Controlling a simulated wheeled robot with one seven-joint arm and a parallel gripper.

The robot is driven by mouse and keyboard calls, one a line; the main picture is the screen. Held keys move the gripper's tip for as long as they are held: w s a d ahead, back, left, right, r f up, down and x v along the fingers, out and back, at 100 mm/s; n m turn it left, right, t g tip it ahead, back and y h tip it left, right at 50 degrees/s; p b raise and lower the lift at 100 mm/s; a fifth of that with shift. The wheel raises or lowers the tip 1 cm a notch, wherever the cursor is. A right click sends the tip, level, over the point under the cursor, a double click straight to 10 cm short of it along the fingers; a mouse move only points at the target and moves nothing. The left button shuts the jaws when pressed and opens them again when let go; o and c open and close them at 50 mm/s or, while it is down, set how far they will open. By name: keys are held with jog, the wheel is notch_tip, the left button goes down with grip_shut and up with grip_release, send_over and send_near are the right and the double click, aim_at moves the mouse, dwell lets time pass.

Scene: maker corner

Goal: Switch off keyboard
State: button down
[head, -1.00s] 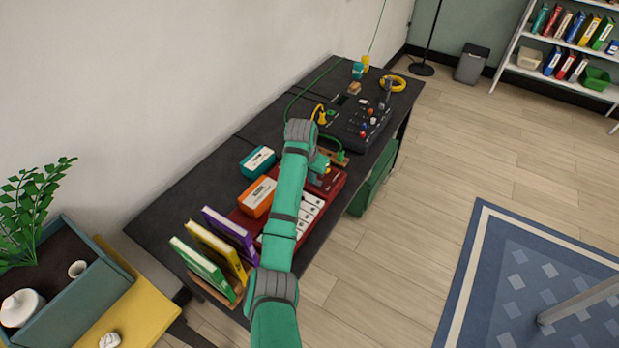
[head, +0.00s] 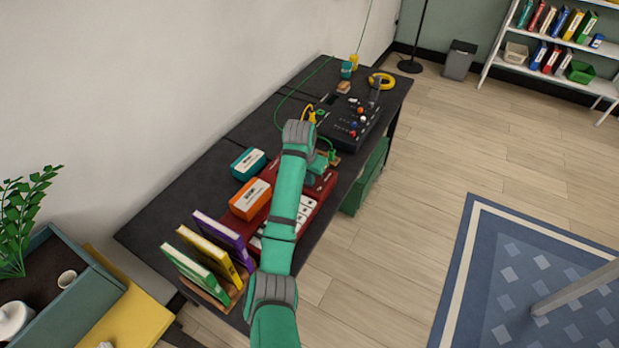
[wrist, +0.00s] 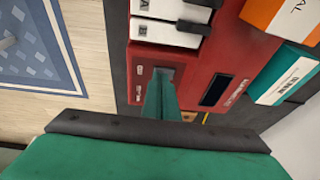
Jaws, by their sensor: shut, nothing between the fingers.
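The red keyboard (head: 267,214) lies on the dark desk, partly covered by my arm in the head view. In the wrist view its red panel (wrist: 205,62) fills the middle, with white and black keys at the top, a dark display (wrist: 217,90) at right and small white labels at left. My gripper (wrist: 162,75) is shut and empty, with its tips over or at the panel between the labels and the display. The tips cover whatever lies under them, so I cannot tell whether they touch a switch. In the head view my gripper (head: 319,170) is over the keyboard's far end.
An orange box (head: 250,198) and a teal box (head: 248,163) stand along the keyboard's wall side. Upright books (head: 222,238) stand at the desk's near end. A black mixer (head: 350,122) with knobs and cables lies beyond the keyboard.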

jog(key=w+a+v, duration=0.2)
jog(key=v, duration=1.1)
jog(key=shift+w+r, duration=0.2)
jog(key=shift+r, duration=0.3)
jog(key=shift+a, duration=0.15)
jog(key=shift+f, duration=0.1)
